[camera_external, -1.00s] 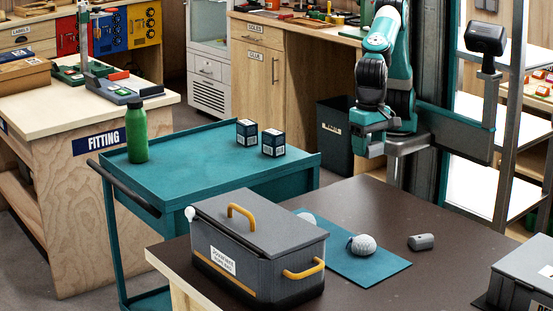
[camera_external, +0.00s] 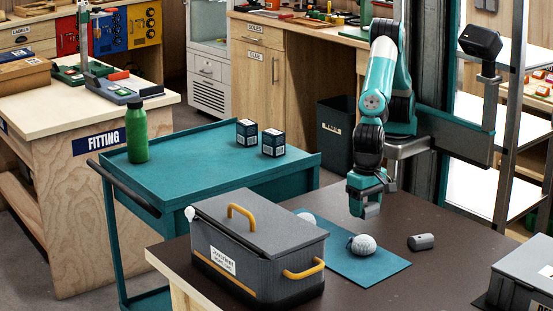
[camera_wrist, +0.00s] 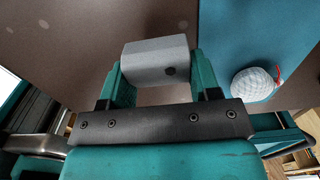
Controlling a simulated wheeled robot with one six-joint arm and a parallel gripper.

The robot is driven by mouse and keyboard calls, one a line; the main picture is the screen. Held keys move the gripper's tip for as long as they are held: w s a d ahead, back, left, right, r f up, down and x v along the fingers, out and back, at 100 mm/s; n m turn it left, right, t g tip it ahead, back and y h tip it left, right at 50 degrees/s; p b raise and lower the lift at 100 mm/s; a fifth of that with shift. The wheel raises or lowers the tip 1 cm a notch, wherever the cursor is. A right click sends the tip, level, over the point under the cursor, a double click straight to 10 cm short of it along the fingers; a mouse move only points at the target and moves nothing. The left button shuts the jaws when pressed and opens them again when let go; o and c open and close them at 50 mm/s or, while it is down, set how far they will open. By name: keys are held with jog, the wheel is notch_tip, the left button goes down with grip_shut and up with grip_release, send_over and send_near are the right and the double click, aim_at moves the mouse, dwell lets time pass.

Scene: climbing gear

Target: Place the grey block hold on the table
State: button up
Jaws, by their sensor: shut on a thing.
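The grey block hold (camera_wrist: 150,60), with a dark round hole, is between the two teal fingers of my gripper (camera_wrist: 156,68) in the wrist view. My gripper is shut on it. In the external view my gripper (camera_external: 366,204) points down above the back part of the dark brown table (camera_external: 385,290), behind the blue mat. The held block is small and partly hidden there. The bare brown table top (camera_wrist: 60,40) shows beneath it in the wrist view.
A white rounded hold (camera_external: 362,245) sits on the blue mat (camera_external: 385,268); it also shows in the wrist view (camera_wrist: 253,84). A dark grey cylindrical piece (camera_external: 421,242) lies right of the mat. A lidded grey box (camera_external: 250,262) stands left, another grey box (camera_external: 525,280) front right.

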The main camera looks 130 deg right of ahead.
aim_at(363, 228)
jog(key=shift+f, duration=1.9)
jog(key=shift+f, duration=0.15)
jog(key=o, duration=0.9)
